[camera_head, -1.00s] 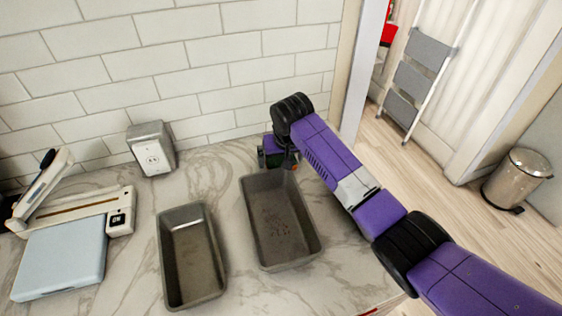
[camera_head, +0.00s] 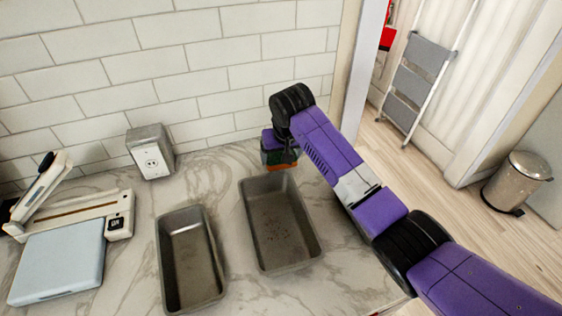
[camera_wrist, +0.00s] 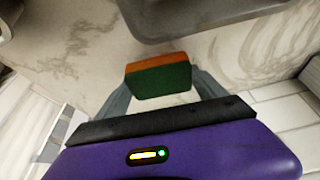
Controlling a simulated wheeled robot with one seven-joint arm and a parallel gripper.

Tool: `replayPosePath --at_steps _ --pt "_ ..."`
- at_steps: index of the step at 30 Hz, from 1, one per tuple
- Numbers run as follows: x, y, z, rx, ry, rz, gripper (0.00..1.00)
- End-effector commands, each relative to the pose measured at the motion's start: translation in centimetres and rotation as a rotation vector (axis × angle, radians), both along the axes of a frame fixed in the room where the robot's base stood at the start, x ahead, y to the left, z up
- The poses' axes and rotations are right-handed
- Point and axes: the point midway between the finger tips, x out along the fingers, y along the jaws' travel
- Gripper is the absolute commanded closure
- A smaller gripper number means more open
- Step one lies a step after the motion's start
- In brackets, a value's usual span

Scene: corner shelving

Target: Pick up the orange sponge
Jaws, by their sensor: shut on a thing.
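The orange sponge (camera_wrist: 158,80) has an orange layer and a green layer. In the wrist view it sits between the two grey fingers of my gripper (camera_wrist: 162,88), which is shut on it. In the head view the sponge (camera_head: 283,165) shows as a small orange and green strip below my gripper (camera_head: 280,155), just behind the far end of the right grey pan. My gripper hides part of it there. The sponge appears held above the marble counter; the exact gap is hard to tell.
Two grey pans, the right one (camera_head: 243,212) and the left one (camera_head: 164,250), stand on the marble counter. An outlet box (camera_head: 150,150) is by the tiled wall. A paper trimmer (camera_head: 75,208) and a light blue slab (camera_head: 58,262) lie at the left.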

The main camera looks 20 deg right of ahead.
Motion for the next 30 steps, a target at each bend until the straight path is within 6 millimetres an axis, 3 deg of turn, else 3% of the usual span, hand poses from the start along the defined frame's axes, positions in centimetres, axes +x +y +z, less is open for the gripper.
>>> replayPosePath --at_steps 12,16,22,30 --pt "0.1 0.1 11.0 0.001 -0.006 0.002 0.57" --pt "0.1 0.1 13.8 0.0 -0.004 0.001 0.57" --pt "0.1 0.1 16.4 0.0 -0.002 0.001 0.57" --pt "0.0 0.1 17.2 0.0 0.0 0.001 0.57"
